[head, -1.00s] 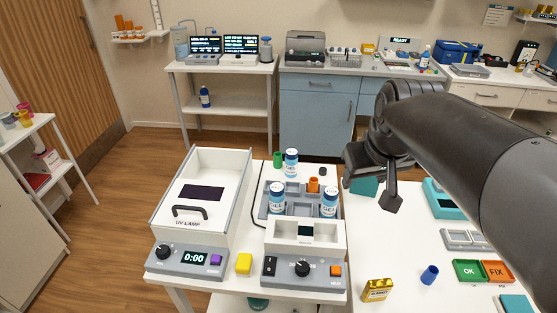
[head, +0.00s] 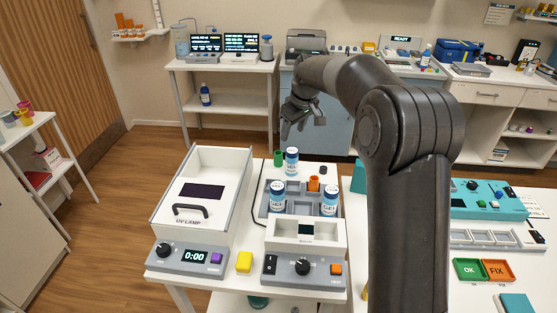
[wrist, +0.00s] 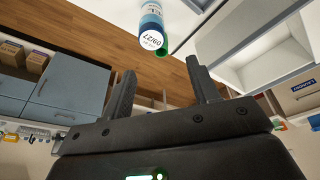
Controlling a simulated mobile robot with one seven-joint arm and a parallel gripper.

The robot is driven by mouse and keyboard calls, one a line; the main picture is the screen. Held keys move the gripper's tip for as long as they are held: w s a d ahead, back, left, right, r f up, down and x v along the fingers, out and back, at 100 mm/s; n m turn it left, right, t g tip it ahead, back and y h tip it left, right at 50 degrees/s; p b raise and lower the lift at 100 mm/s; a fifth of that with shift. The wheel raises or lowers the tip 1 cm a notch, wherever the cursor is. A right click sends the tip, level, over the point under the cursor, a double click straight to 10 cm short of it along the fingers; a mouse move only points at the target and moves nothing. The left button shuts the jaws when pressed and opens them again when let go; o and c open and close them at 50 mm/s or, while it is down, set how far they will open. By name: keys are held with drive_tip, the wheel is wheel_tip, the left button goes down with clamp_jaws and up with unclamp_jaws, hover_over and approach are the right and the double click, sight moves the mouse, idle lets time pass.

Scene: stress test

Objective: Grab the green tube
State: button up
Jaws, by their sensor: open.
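The green tube (head: 277,158) is small and stands at the back of the white table, just left of a white bottle with a blue label (head: 291,160). My gripper (head: 300,124) is open and empty, above and behind the tube in the head view. In the wrist view, the labelled bottle (wrist: 151,28) and a bit of the green tube (wrist: 162,50) show beyond the gap between the open fingers of my gripper (wrist: 160,72). The bottle hides most of the tube there.
A grey rack (head: 292,212) holds two more labelled bottles and an orange tube (head: 313,184). A white UV lamp box (head: 233,170) stands to the left. A small dark cap (head: 323,168) lies right of the rear bottle. The floor behind the table is clear.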

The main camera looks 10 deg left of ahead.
drive_tip(key=n, duration=0.1)
approach(277, 157)
drive_tip(key=w, duration=0.2)
drive_tip(key=shift+g, duration=0.4)
drive_tip(key=x, duration=1.1)
drive_tip(key=shift+w+f, duration=0.1)
drive_tip(key=shift+w, duration=0.05)
drive_tip(key=c, duration=1)
